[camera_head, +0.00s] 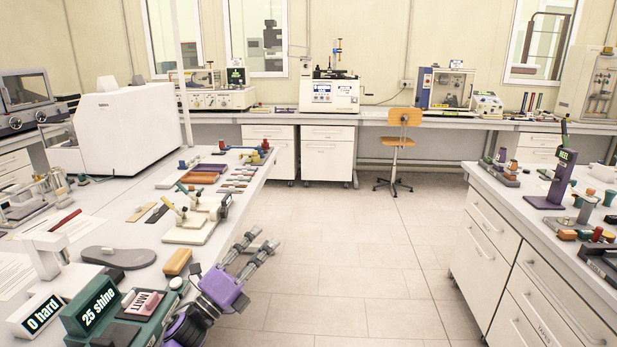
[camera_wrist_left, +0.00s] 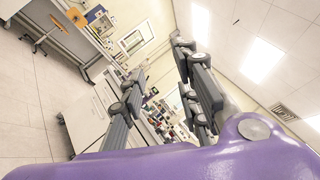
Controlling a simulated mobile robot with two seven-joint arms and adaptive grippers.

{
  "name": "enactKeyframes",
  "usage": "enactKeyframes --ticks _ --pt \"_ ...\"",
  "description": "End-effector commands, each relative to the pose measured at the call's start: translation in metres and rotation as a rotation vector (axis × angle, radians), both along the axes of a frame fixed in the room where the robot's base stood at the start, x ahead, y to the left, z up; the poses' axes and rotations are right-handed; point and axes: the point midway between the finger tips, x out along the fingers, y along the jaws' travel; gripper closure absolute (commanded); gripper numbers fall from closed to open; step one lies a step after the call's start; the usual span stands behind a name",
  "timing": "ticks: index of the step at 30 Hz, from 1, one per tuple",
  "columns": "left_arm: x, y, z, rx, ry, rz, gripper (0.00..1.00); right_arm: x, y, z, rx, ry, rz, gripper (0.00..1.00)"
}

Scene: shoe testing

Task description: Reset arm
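My left gripper (camera_head: 262,250) is purple with grey fingers and comes in at the bottom of the head view. It hangs over the floor just off the right edge of the left bench, pointing up and to the right. In the left wrist view its fingers (camera_wrist_left: 160,75) stand wide apart with nothing between them. The fingers touch nothing that I can see. My right gripper shows in neither view.
The left bench (camera_head: 130,235) holds a green "25 shine" box (camera_head: 110,310), a "0 hard" box (camera_head: 38,312), a grey sole (camera_head: 118,257) and several samples. The right bench (camera_head: 520,215) holds a purple stand (camera_head: 560,170). A chair (camera_head: 400,140) stands at the back. The floor between is clear.

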Motion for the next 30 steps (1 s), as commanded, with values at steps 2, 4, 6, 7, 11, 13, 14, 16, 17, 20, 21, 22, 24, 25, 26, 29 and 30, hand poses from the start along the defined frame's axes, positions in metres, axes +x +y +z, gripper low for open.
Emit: enactKeyframes --ticks 2,4,6,7,11,13,14,16,17,20,21,22,24,25,26,29,30 --pt "0.03 0.034 -0.016 -0.223 0.231 0.076 0.7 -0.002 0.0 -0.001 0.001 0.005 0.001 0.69" --pt "0.049 0.062 -0.037 -0.428 0.423 0.138 0.7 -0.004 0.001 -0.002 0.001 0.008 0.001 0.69" --pt "0.061 0.084 -0.061 -0.623 0.591 0.194 0.7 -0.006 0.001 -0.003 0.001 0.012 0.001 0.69" --pt "0.064 0.092 -0.072 -0.702 0.656 0.216 0.7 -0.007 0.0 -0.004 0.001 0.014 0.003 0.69" --pt "0.068 0.117 -0.119 -1.002 0.892 0.307 0.7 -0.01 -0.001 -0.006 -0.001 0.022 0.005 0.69" --pt "0.065 0.125 -0.142 -1.144 0.997 0.354 0.7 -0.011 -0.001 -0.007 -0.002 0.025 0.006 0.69" --pt "0.063 0.128 -0.152 -1.202 1.038 0.375 0.7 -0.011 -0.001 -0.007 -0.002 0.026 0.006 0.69" --pt "0.051 0.131 -0.179 -1.308 1.122 0.419 0.7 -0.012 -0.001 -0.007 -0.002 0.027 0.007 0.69" --pt "0.039 0.129 -0.191 -1.303 1.132 0.424 0.7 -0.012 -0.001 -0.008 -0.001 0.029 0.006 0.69" --pt "0.005 0.125 -0.224 -1.309 1.169 0.439 0.7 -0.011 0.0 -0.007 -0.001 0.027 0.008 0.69" --pt "-0.01 0.124 -0.238 -1.313 1.186 0.449 0.7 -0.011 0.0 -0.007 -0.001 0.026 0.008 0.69" --pt "-0.022 0.122 -0.248 -1.317 1.2 0.456 0.7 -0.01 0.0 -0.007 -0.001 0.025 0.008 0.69" --pt "-0.055 0.119 -0.273 -1.331 1.234 0.474 0.7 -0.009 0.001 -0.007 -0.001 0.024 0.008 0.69" --pt "-0.071 0.118 -0.285 -1.337 1.25 0.485 0.7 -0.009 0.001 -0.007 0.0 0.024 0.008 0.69" --pt "-0.087 0.116 -0.296 -1.344 1.267 0.494 0.7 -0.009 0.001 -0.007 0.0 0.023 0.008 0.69" --pt "-0.151 0.11 -0.332 -1.377 1.326 0.532 0.7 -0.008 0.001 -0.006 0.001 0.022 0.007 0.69" --pt "-0.179 0.107 -0.344 -1.393 1.349 0.549 0.7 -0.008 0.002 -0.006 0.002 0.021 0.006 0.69"
